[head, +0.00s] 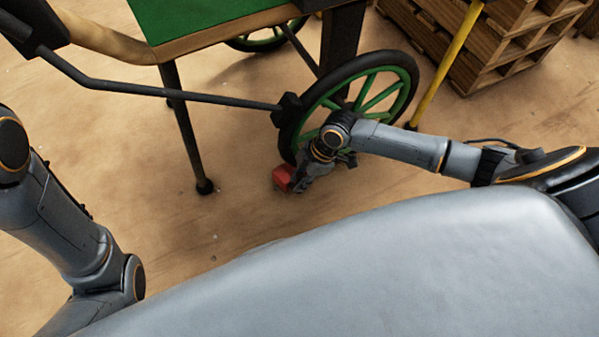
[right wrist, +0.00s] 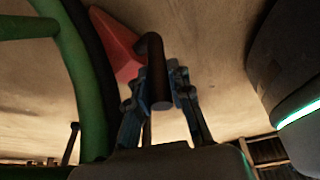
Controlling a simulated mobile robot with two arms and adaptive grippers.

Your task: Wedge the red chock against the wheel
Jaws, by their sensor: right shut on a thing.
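The red chock (head: 283,178) is a small red wedge on the floor by the bottom of the near green-spoked wheel (head: 309,129). In the right wrist view, the chock (right wrist: 117,46) lies beside the wheel's dark tyre (right wrist: 97,72), with its edge very close to it; I cannot tell whether they touch. My right gripper (right wrist: 160,88) is shut on the chock's dark handle (right wrist: 157,70). In the head view, my right gripper (head: 297,181) is mostly hidden under its own wrist. My left arm shows at the left, but its gripper is out of view.
The wheel carries a cart with a green top (head: 200,18) and a black prop leg (head: 187,135) to the left. A yellow pole (head: 448,62) and stacked wooden pallets (head: 495,45) stand at the back right. The floor left of the chock is clear.

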